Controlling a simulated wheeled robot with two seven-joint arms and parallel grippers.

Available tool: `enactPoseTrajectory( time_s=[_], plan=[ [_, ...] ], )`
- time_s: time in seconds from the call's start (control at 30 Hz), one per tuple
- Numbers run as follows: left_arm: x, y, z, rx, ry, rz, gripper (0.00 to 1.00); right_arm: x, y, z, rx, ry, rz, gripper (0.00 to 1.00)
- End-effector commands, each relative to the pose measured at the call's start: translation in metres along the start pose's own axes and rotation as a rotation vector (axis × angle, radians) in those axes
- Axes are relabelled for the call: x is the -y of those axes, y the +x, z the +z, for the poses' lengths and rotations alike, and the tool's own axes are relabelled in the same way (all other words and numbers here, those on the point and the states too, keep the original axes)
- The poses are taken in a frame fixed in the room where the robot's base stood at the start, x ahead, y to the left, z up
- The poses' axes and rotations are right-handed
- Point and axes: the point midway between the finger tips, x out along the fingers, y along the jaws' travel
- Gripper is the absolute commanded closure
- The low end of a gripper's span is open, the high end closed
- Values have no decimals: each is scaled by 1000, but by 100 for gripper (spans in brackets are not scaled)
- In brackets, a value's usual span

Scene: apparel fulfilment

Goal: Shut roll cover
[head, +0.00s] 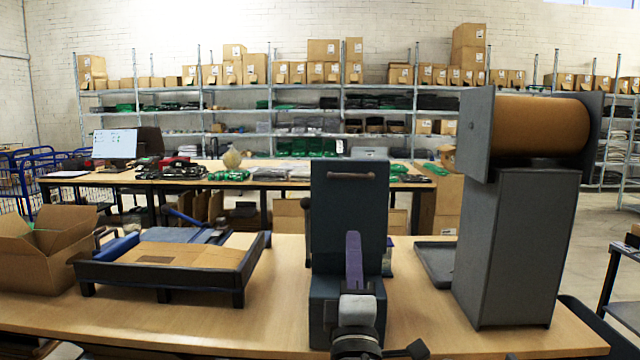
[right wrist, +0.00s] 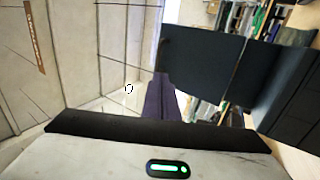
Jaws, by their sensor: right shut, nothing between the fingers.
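The roll cover (head: 330,215) is a dark blue-grey panel standing upright in the middle of the head view, with a brown bar handle (head: 351,176) near its top. It rises from a dark box-like base (head: 320,310) on the table, so the cover stands open. My right gripper (head: 353,240) is in front of the cover, its purple fingers shut and empty, pointing up below the handle. In the right wrist view the fingers (right wrist: 160,98) show beside a dark panel (right wrist: 205,75); whether they touch it I cannot tell. The gripper hides part of the base. My left gripper is not in view.
A tall grey stand with a brown paper roll (head: 540,123) stands to the right. A black tray (head: 170,280) with cardboard and an open carton (head: 45,255) are on the left. Bare table (head: 285,270) lies between tray and base.

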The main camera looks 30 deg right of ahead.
Motion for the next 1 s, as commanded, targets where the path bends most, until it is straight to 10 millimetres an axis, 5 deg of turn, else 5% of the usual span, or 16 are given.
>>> enactPoseTrajectory(
  time_s=[0.17,0.37,0.7,1.0],
  plan=[
    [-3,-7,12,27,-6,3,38,-2,9,0,0,-1,2,100],
    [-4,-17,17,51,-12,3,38,-4,45,0,1,-2,2,100],
    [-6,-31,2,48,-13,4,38,-3,114,0,1,-2,0,100],
    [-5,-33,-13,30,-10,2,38,0,139,0,0,-1,-1,100]
  ],
)
